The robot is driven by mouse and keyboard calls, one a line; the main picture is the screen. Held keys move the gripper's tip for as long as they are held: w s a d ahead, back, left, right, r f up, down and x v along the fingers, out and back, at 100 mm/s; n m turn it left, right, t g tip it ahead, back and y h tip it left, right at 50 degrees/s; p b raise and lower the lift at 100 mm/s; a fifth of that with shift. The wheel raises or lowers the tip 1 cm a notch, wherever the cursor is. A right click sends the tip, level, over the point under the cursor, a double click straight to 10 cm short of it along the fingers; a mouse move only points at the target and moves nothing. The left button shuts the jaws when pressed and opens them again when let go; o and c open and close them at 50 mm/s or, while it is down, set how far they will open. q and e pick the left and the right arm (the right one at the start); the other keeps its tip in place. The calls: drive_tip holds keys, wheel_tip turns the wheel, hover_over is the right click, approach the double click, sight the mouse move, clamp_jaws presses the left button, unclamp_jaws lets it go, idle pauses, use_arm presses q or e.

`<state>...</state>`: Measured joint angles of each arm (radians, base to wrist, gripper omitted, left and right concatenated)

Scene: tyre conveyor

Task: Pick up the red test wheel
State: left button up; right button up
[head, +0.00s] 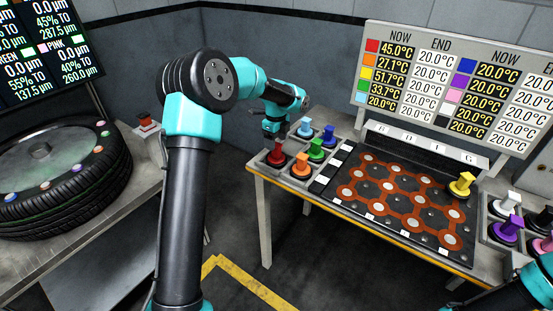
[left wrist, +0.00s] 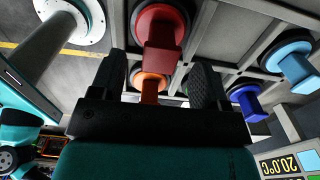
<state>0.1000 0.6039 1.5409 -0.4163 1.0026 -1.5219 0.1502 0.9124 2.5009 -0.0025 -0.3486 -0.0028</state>
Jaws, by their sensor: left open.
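The red test wheel (head: 276,159) stands in the front left slot of the holder at the left end of the table, its block-shaped handle pointing up. My left gripper (head: 275,135) is just above it, pointing down. In the left wrist view my left gripper (left wrist: 158,68) is open, and the red wheel (left wrist: 162,50) shows with its handle near the space between the fingers. Whether the fingers touch it I cannot tell. My right gripper is out of view.
Orange (head: 300,168), green (head: 316,150), blue (head: 329,138) and light blue (head: 305,129) wheels stand close by. A yellow wheel (head: 461,186) is on the hexagon board (head: 400,190). More wheels are at the right. A tyre (head: 70,175) lies at the left.

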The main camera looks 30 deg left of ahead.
sight(276, 151)
use_arm(q)
drive_tip(key=shift+f, duration=0.2)
drive_tip(key=shift+f, duration=0.1)
drive_tip(key=shift+d+f, duration=0.1)
drive_tip(key=shift+f, duration=2.45)
drive_tip(key=shift+c, duration=0.3)
drive_tip(key=c, duration=1.2)
drive_tip(key=shift+o, duration=0.2)
drive_tip(key=shift+r, duration=0.2)
